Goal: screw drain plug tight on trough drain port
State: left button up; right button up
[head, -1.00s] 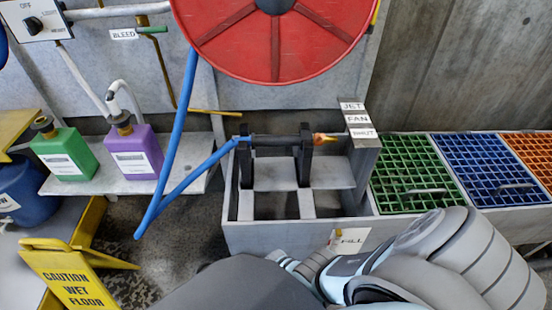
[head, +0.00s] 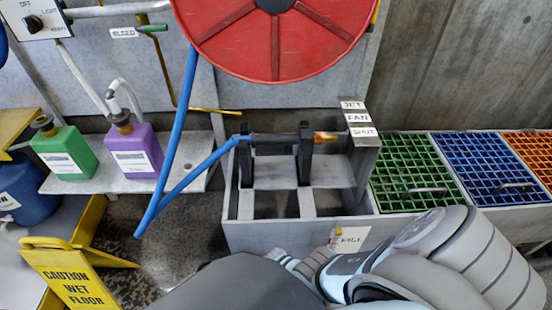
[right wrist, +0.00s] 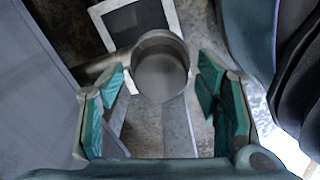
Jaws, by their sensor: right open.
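The grey trough (head: 290,237) stands in the middle of the head view, with a FILL tag on its front. In the right wrist view, a round grey metal fitting (right wrist: 160,72) shows end-on, with a short pipe running left toward the grey trough wall (right wrist: 40,90). It looks like the drain port; I cannot tell whether the plug sits on it. My right gripper (right wrist: 163,88) is open, its teal pads on either side of the fitting, with gaps showing. In the head view my right arm hides this spot. My left gripper is not in view.
A hose wand (head: 275,139) rests on brackets over the trough. Green, blue and orange grates (head: 412,175) lie to the right. A yellow wet floor sign (head: 75,278), a green bottle (head: 68,152) and a purple bottle (head: 135,150) stand at left. A red reel (head: 275,40) hangs above.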

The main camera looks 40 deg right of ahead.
jog(key=n, duration=1.3)
jog(key=c, duration=1.3)
jog(key=m, duration=0.5)
jog(key=shift+s, duration=0.1)
jog(key=m, duration=0.5)
jog(key=m, duration=0.5)
jog(key=shift+f, duration=0.1)
